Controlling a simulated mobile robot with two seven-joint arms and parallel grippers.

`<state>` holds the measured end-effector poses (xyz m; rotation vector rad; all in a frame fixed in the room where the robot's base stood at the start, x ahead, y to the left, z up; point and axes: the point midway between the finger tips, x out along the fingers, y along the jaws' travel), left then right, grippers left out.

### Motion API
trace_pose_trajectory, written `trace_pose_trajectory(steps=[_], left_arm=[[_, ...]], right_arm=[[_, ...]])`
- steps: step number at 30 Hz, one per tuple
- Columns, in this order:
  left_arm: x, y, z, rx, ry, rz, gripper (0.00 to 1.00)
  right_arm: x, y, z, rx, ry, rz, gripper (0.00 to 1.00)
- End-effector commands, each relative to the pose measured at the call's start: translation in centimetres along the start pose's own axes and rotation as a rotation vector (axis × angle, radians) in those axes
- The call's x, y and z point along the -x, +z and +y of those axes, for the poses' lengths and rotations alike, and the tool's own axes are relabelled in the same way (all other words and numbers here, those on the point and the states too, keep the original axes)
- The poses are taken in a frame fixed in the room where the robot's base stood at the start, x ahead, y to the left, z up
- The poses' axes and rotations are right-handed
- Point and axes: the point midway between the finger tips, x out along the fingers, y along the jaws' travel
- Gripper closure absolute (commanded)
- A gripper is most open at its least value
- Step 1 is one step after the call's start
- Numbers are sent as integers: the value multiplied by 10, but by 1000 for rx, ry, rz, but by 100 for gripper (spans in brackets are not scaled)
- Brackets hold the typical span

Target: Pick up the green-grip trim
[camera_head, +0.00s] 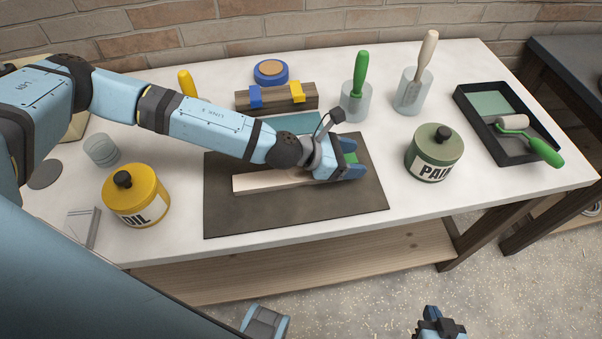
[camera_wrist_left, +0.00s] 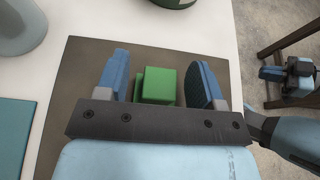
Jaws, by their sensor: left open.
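A green block-shaped grip (camera_wrist_left: 158,86), apparently that of the green-grip trim, lies over the dark mat. My left gripper (camera_head: 354,163) is open, with one blue finger on each side of the green grip. In the left wrist view, gaps show between the fingers (camera_wrist_left: 158,75) and the green. A pale wooden strip (camera_head: 258,183) lies on the mat; my left gripper hides its right end, so I cannot tell if it joins the green. My right gripper (camera_head: 438,324) is low at the bottom edge, away from the table.
The dark mat (camera_head: 290,222) is mostly bare in front. A yellow oil tin (camera_head: 150,203) stands left and a green paint tin (camera_head: 434,160) right. Behind are a wooden block with clips (camera_head: 275,98), a green-handled tool in a glass (camera_head: 361,75) and a roller tray (camera_head: 480,125).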

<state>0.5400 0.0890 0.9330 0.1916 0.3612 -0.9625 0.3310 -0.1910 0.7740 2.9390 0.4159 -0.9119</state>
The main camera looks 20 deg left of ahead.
Motion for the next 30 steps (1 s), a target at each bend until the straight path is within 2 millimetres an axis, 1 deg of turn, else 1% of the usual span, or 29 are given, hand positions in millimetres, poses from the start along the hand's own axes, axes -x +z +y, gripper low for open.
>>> trace_pose_trajectory(steps=[4,5,6,8,9,11,12,19,23,26,29,30], left_arm=[[0,0,0,0,0,0,38],[0,0,0,0,0,0,45],[0,0,0,0,0,0,54],[0,0,0,0,0,0,68],[0,0,0,0,0,0,77],[0,0,0,0,0,0,91],[0,0,0,0,0,0,95],[1,1,0,0,0,0,95],[3,6,0,-1,0,-1,95],[6,16,1,-2,1,-2,95],[14,33,1,-3,1,-3,95],[17,43,1,-5,0,-4,95]], right_arm=[[0,0,0,0,-1,1,100],[0,0,0,0,-1,1,100],[0,0,-1,0,-1,1,100],[0,0,-1,0,-1,1,100],[0,0,-1,0,-1,1,100],[0,0,-1,0,-1,1,100],[0,0,-1,0,-1,1,100],[0,-1,-1,0,-1,1,100],[1,-2,-1,0,-1,1,100],[3,-5,-1,2,0,3,100],[5,-8,-1,5,0,5,100],[6,-10,-1,6,1,7,100]])
